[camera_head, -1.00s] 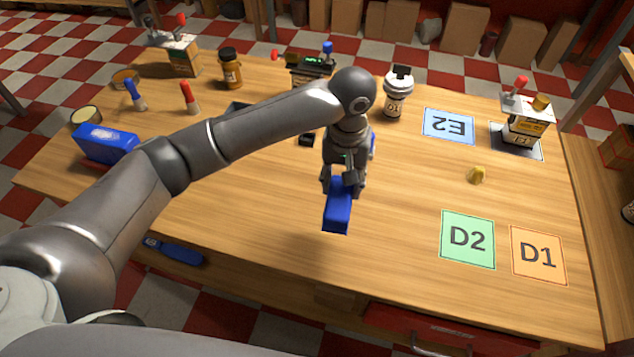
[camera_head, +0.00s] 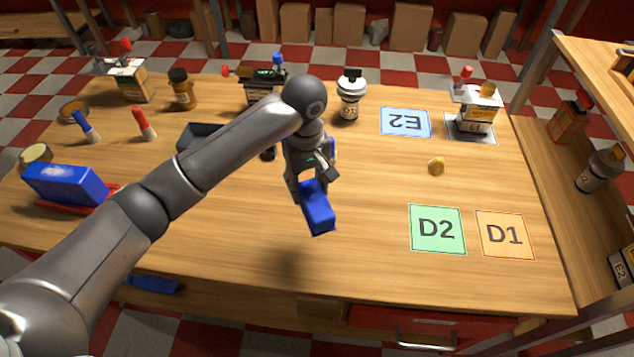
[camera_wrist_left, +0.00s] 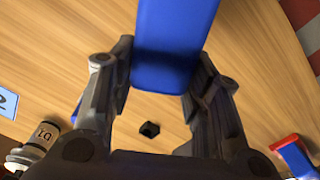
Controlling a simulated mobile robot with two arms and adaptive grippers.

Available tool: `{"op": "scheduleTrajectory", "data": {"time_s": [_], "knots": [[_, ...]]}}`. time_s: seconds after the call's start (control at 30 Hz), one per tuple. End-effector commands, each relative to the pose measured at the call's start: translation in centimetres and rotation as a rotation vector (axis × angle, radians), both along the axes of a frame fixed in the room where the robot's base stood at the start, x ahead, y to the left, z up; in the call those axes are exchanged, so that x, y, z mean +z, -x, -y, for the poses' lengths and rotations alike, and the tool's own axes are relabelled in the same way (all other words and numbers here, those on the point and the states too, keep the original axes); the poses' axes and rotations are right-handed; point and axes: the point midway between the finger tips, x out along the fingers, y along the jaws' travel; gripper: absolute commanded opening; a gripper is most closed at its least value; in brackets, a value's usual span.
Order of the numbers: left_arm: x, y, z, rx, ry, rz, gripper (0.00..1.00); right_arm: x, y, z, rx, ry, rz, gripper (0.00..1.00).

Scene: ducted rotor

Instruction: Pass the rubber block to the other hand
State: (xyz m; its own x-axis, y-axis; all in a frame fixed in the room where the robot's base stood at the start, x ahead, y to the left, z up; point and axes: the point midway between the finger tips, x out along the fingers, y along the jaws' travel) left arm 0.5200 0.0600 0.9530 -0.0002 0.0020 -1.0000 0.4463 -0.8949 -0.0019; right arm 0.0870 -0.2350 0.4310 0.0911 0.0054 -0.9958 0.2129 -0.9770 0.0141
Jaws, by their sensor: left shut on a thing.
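The rubber block, a blue oblong block (camera_head: 318,214), is held in my left gripper (camera_head: 309,186) above the front middle of the wooden table (camera_head: 340,265). It hangs clear of the table, slightly tilted, with a shadow below. In the left wrist view, the blue block (camera_wrist_left: 173,42) sits between the two fingers of my left gripper (camera_wrist_left: 165,75), which are closed on its sides. My right gripper does not show in either view.
Mats D2 (camera_head: 437,229) and D1 (camera_head: 505,234) lie at the right front, mat E2 (camera_head: 405,122) behind. A larger blue box (camera_head: 66,184) stands at the left. Bottles and machines line the back. The front middle is clear.

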Motion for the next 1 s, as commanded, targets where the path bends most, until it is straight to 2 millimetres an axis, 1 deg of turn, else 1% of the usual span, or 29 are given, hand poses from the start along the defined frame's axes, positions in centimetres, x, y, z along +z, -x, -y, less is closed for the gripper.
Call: {"op": "scheduleTrajectory", "data": {"time_s": [0.03,0.2,0.3,0.4,0.47,0.57,1.0], "knots": [[0.0,0.0,-1.3,0.004,-0.001,0.000,0.20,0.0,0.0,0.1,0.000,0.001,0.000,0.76],[0.0,0.0,-4.6,0.002,-0.001,0.002,0.20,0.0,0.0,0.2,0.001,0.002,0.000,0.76],[0.0,0.0,-6.0,0.000,0.000,0.001,0.20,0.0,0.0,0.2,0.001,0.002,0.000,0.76],[0.2,0.1,-6.7,-0.011,0.001,0.002,0.20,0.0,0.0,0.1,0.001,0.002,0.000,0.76],[0.6,0.3,-6.6,-0.036,0.002,0.002,0.20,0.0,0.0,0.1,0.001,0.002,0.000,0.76],[1.9,1.0,-6.1,-0.114,0.002,0.005,0.20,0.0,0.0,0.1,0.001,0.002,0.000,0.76],[11.3,6.4,-2.4,-0.718,-0.003,0.008,0.20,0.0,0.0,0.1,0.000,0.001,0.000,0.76]]}}
